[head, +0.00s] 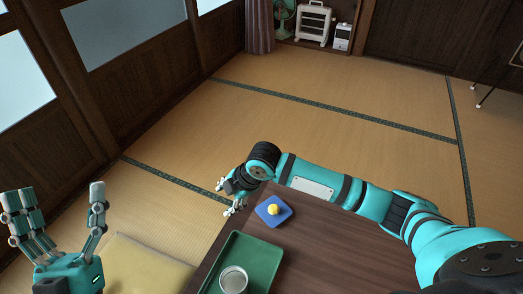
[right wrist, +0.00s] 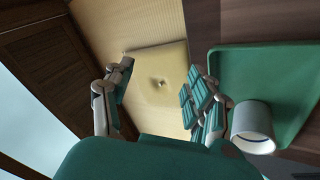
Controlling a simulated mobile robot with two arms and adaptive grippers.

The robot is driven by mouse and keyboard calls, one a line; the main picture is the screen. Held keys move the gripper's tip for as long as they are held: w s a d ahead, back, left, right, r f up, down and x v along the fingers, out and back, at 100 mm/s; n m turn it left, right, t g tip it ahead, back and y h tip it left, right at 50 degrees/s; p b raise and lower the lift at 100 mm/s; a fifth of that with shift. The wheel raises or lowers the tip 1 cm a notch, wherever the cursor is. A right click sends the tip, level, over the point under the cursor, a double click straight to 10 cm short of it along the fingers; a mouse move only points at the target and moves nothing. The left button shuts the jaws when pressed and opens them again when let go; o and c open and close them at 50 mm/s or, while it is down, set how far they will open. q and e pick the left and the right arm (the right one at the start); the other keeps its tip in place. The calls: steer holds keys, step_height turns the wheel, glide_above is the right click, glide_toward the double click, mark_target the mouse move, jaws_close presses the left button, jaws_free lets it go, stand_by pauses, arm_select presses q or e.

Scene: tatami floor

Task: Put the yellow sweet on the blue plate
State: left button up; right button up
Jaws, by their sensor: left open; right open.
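The yellow sweet (head: 274,209) rests on the small square blue plate (head: 264,215), near the plate's middle. The plate lies on the dark wooden table near its far left corner. My right gripper (head: 228,197) is open and empty, just left of the plate and past the table's edge, apart from the sweet. Its spread fingers (right wrist: 158,75) also show in the right wrist view, with nothing between them; the sweet and plate are not in that view. My left gripper (head: 60,205) is open and empty at the lower left, away from the table.
A green tray (head: 262,252) holding a pale cup (head: 233,279) is on the table (head: 330,250) nearer to me. In the right wrist view the cup (right wrist: 252,125) is close beside the gripper's right finger. A yellow cushion (head: 140,268) lies on the floor left of the table.

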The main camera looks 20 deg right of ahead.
steer(key=s+a+r+m+t+y, duration=0.1)
steer(key=a+r+m+t+y, duration=0.15)
steer(key=a, duration=0.55)
steer(key=s+a+r+m+t+y, duration=0.1)
steer(key=a+r+m+t+y, duration=0.15)
steer(key=r, duration=0.35)
steer(key=s+a+r+m+t+y, duration=0.1)
steer(key=r+t+y, duration=0.1)
steer(key=r+t, duration=0.3)
steer(key=s+d+r+m+t+h, duration=0.2)
steer(key=s+d+r+m+t, duration=0.3)
steer(key=r, duration=0.5)
steer(key=s+d+r+m+t+h, duration=0.2)
steer(key=s+d+r+m+t, duration=0.4)
steer(key=d+r, duration=0.3)
steer(key=shift+s+r+t, duration=0.5)
steer(key=shift+s+t, duration=0.2)
steer(key=shift+s, duration=0.1)
